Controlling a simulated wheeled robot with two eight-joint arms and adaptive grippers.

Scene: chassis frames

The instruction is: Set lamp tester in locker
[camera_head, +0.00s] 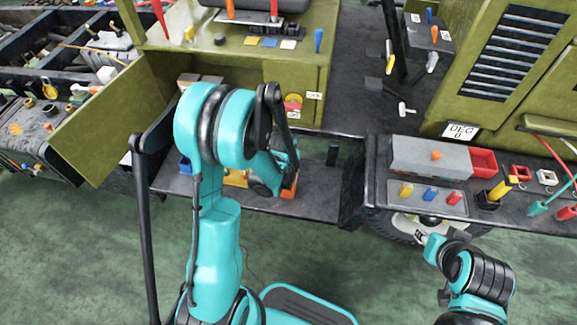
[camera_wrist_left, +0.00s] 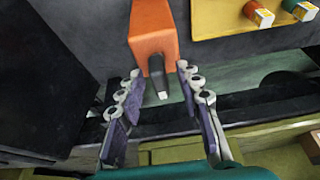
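An orange block with a black stem and pale tip, probably the lamp tester (camera_wrist_left: 152,38), is at the top middle of the left wrist view. Its orange body also shows in the head view (camera_head: 290,184), low on the dark shelf. My left gripper (camera_wrist_left: 160,112) is open, its fingers spread on either side of the stem with gaps. In the head view my left arm and wrist hide most of this gripper. The green locker (camera_head: 240,72) stands behind, its door (camera_head: 112,120) swung open to the left. My right gripper (camera_head: 432,243) is at the lower right; its fingers are unclear.
A yellow holder with plugs (camera_wrist_left: 240,14) is beside the orange block. The right bench holds a grey box (camera_head: 430,157), red bin (camera_head: 483,162) and coloured pegs. Green floor is open in front.

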